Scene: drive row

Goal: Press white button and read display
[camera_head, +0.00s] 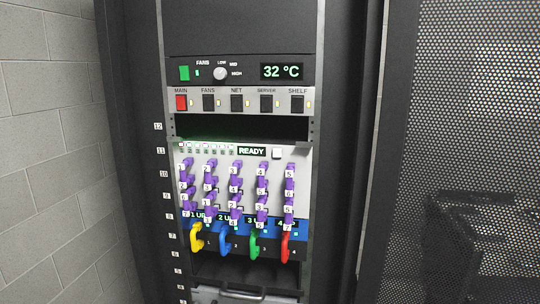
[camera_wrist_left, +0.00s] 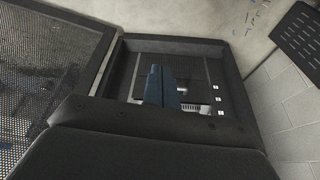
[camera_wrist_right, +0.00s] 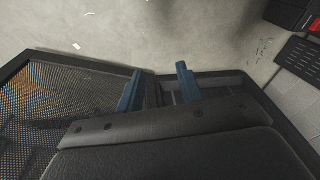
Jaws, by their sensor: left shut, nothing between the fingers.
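The small white button (camera_head: 277,153) sits on the light panel of the rack. Just left of it, the dark display (camera_head: 252,151) reads "READY" in pale letters. Neither gripper shows in the head view. In the left wrist view my left gripper (camera_wrist_left: 159,84) has its blue-grey fingers together, with nothing between them. The rack's lower part lies beyond those fingers. In the right wrist view my right gripper (camera_wrist_right: 158,84) has its two fingers apart and empty. The button and display cannot be made out in either wrist view.
Purple plugs (camera_head: 236,186) fill the panel below the button. Coloured handles (camera_head: 254,246) stand below them. Above are a switch row (camera_head: 237,102) and a display (camera_head: 281,71) reading 32 °C. A perforated door (camera_head: 470,130) stands at the right, a block wall (camera_head: 45,150) at the left.

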